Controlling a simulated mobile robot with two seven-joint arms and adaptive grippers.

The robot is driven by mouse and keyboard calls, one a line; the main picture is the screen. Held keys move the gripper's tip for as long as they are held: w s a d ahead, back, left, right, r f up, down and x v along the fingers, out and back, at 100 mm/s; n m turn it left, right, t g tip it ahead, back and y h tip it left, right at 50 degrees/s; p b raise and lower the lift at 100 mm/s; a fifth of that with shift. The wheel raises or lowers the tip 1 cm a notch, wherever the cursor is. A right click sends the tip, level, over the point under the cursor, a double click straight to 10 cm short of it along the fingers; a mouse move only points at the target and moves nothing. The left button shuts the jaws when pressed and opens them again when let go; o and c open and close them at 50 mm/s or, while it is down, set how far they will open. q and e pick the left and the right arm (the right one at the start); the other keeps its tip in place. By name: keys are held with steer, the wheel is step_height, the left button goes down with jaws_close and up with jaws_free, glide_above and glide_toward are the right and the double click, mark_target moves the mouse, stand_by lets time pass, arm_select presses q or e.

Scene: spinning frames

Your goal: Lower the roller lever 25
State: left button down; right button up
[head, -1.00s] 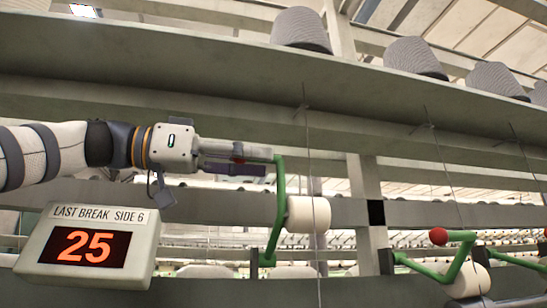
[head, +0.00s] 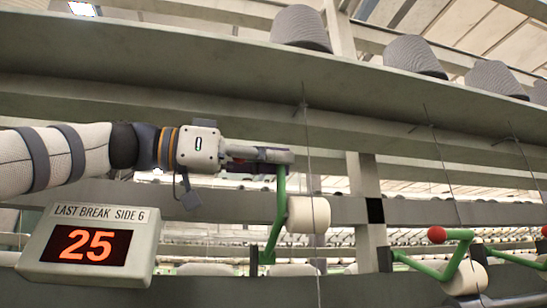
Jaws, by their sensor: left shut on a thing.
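The green roller lever (head: 277,215) is in the middle of the head view, left of a white roller (head: 308,214). Its arm stands steeply up, higher than the neighbouring lever's. The sign (head: 93,243) at the lower left reads "LAST BREAK SIDE 6" and a red 25. My left gripper (head: 284,157) comes in from the left and is shut on the lever's top end. The fingers hide most of the top bar; a little red shows between them. My right gripper is not in view.
A neighbouring green lever (head: 460,248) with a red knob (head: 437,234) sits lower at the right, by another white roller (head: 468,278). Grey bobbins (head: 301,28) stand on the long shelf above. Thin yarns hang down in front of the rollers.

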arm_select(q)
steer(key=s+f+m, duration=0.2)
steer(key=s+d+f+m, duration=0.1)
steer(key=f+m, duration=0.1)
steer(key=shift+s+d, duration=0.1)
steer(key=shift+s, duration=0.3)
steer(key=c, duration=1.6)
jaws_free()
steer(key=shift+c, duration=0.2)
step_height(320, 180, up, 10)
steer(key=shift+f, duration=0.1)
